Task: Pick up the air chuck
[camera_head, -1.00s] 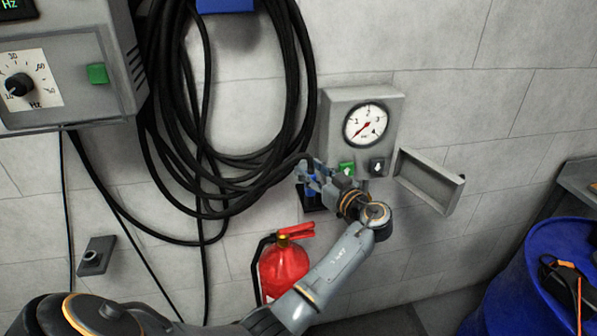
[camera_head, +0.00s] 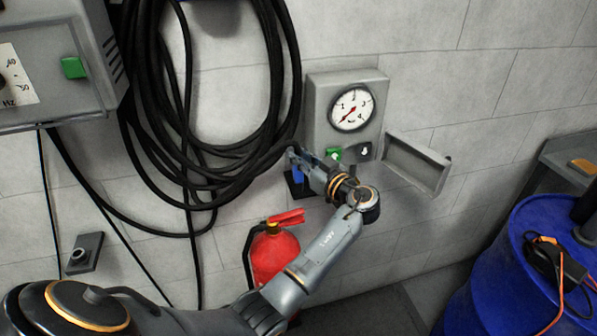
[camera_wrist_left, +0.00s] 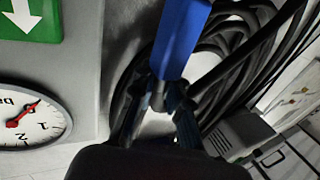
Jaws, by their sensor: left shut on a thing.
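The air chuck is a blue piece (camera_head: 298,174) at the wall, just left of and below the gauge box. In the left wrist view the blue air chuck (camera_wrist_left: 183,40) runs up from between the fingertips. My left gripper (camera_head: 297,158) is shut on it, coming from the lower right. The gripper's two dark fingers (camera_wrist_left: 160,102) close on its lower end. A small black holder (camera_head: 300,188) shows behind and below the chuck; I cannot tell whether the chuck still touches it. My right gripper is not in view.
A black coiled hose (camera_head: 215,120) hangs just left of the gripper. The gauge box (camera_head: 318,100) and an open grey tray (camera_head: 418,165) are on the wall to the right. A blue drum (camera_head: 500,275) is at lower right.

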